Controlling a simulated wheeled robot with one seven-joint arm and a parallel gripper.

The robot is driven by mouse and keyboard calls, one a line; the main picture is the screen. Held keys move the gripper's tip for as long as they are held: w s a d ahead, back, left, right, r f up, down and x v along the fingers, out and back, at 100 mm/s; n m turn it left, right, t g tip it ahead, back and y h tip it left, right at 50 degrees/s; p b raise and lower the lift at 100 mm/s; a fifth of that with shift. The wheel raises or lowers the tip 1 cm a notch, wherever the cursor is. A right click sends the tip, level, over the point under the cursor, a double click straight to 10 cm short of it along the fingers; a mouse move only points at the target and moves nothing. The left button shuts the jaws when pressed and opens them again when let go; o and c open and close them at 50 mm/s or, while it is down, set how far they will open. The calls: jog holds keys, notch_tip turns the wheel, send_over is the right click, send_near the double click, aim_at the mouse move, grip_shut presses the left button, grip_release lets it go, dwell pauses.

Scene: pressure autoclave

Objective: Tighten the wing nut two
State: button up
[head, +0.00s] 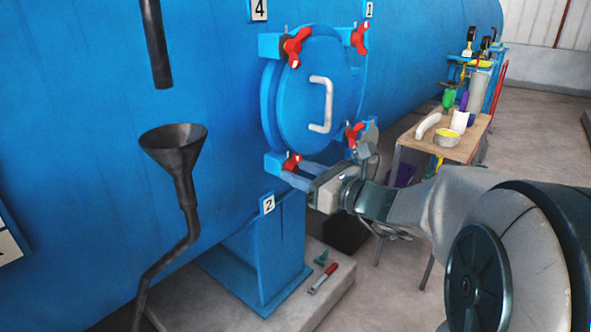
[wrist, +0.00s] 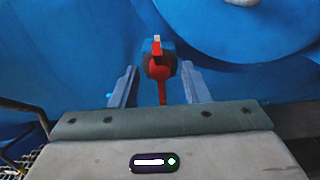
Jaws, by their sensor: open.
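The red wing nut two (head: 291,162) sits at the lower left of the round blue hatch (head: 302,95), above the label "2" (head: 267,203). My gripper (head: 298,174) is at this nut, its fingers reaching toward it from the right. In the wrist view my open gripper (wrist: 158,76) has one finger on each side of the red wing nut (wrist: 159,71). A gap shows between the nut and each finger. The nut's wing stands roughly upright there, with a pale tip on top. Nothing is held.
Other red wing nuts sit at the upper left (head: 295,46), upper right (head: 359,39) and lower right (head: 355,133) of the hatch. The hatch has a white handle (head: 321,104). A black funnel (head: 173,150) stands left. A cluttered table (head: 460,147) stands right.

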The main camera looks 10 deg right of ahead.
jog(key=p+v, duration=0.1)
jog(key=v, duration=1.1)
jog(key=shift+p, duration=0.3)
